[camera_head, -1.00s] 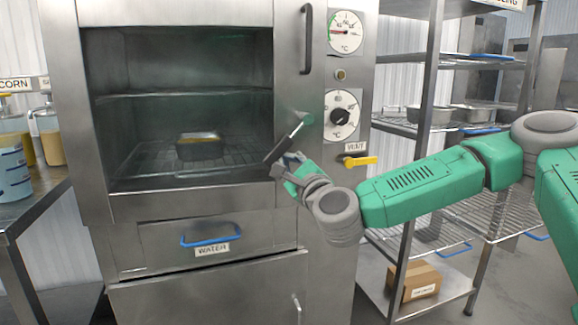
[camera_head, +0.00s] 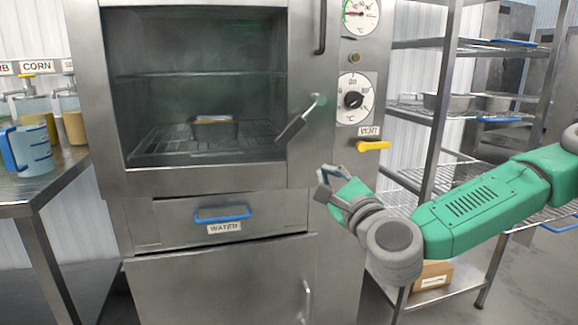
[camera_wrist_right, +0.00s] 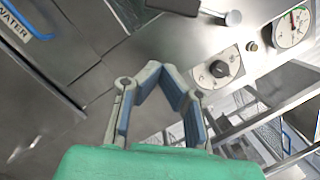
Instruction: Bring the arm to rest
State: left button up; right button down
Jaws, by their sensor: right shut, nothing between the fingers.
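My right arm comes in from the right in the head view. Its gripper (camera_head: 326,186) hangs in front of the oven's steel front, below and right of the oven door handle (camera_head: 300,120). In the right wrist view the gripper (camera_wrist_right: 158,72) has its blue-padded fingers angled together at the tips, with nothing between them. The steel oven (camera_head: 200,186) is closed behind its glass, and a dark pan (camera_head: 214,135) stands on the lower rack inside. The gripper is apart from the handle. My left gripper is not in view.
A water drawer with a blue handle (camera_head: 222,213) is below. A wire shelf rack (camera_head: 446,130) stands at right, a table with jugs (camera_head: 40,190) at left.

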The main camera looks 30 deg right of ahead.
jog(key=s+a+f+n+g+y+p, duration=0.1)
jog(key=s+a+f+n+g+y, duration=0.15)
jog(key=a+f+n, duration=0.4)
jog(key=s+a+f+n+g+y+p, duration=0.1)
jog(key=s+a+f+n+g+y, duration=0.15)
jog(key=f, duration=0.65)
jog(key=s+a+f+n+g+y+p, duration=0.1)
jog(key=s+a+f+n+g+y, duration=0.2)
jog(key=f+n, duration=0.35)
jog(key=s+a+f+n+g+h+p, duration=0.1)
jog(key=s+a+f+n+g+h, duration=0.1)
jog(key=s+f+n+g, duration=0.55)
pick_arm(q)
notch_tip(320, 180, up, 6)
jog(key=p, duration=0.2)
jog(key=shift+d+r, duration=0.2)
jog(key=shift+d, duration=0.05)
pick_arm(e)
jog(key=s+d+f+n+g+h, duration=0.1)
jog(key=s+d+f+n+g, duration=0.1)
jog(key=s, duration=0.5)
jog(key=s+d+f+n+g+h, duration=0.1)
jog(key=s+d+f+n+h, duration=0.1)
jog(key=s+d+f+n, duration=0.2)
jog(key=s+d+f, duration=0.2)
jog(key=s, duration=0.2)
jog(key=shift+g, duration=0.35)
